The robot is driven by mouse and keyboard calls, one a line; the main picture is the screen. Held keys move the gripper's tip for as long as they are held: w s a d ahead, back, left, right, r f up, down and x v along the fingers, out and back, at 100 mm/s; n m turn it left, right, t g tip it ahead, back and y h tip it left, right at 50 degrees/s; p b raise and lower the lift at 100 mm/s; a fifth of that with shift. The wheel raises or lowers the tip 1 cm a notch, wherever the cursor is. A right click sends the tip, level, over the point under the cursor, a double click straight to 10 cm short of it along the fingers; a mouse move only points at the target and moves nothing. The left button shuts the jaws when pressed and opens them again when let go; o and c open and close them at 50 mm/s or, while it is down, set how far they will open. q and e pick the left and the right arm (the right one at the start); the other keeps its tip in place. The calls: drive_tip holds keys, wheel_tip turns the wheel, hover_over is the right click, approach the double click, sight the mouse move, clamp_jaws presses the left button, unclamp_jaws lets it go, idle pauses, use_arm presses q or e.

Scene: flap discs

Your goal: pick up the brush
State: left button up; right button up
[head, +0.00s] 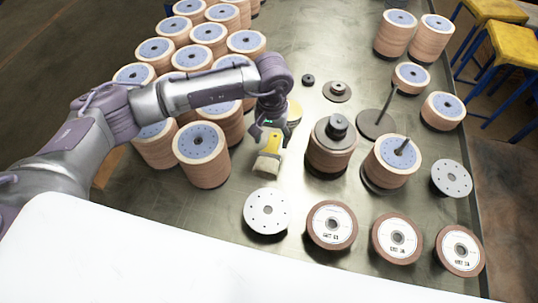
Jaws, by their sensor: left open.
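The brush (266,163) has a yellow handle and pale bristles, and lies on the metal table with its bristles toward me. My left gripper (268,133) is open and points down over the handle end of the brush. The fingers partly cover the handle, and I cannot tell whether they touch it. My right gripper is not in view.
Stacks of flap discs (201,155) stand close to the left of the brush. A disc stack with a dark hub (331,150) stands close to the right. A flat grey disc (267,212) lies in front. Bare table (300,180) shows between them.

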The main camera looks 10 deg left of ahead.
sight(272, 147)
use_arm(q)
wheel_tip(272, 147, down, 2)
drive_tip(key=shift+s+d+f+p, duration=0.1)
drive_tip(key=shift+f+p, duration=0.1)
drive_tip(key=shift+p, duration=0.2)
drive_tip(key=shift+f, duration=0.5)
clamp_jaws()
wheel_tip(272, 147, up, 10)
drive_tip(key=b, duration=0.3)
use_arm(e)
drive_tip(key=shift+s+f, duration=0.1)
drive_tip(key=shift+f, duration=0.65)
